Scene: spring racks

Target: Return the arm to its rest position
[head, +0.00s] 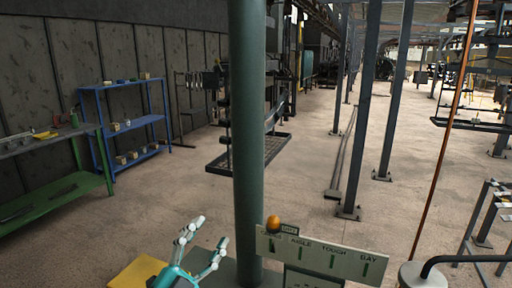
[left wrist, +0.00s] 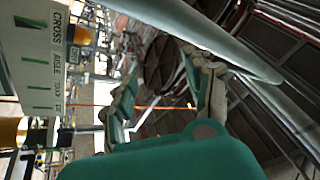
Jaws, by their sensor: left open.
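My left gripper (head: 208,234) shows at the bottom of the head view, left of the green post. Its teal and white fingers are spread apart with nothing between them. It also shows in the left wrist view (left wrist: 167,95), open and empty, with the surroundings turned sideways. My right gripper is in neither view.
A green post (head: 248,130) stands close in front. A pale sign (head: 330,258) with an orange lamp (head: 273,223) is right of my left gripper. A green bench (head: 50,150) and blue rack (head: 135,122) stand left. Open floor (head: 155,205) lies beyond the gripper.

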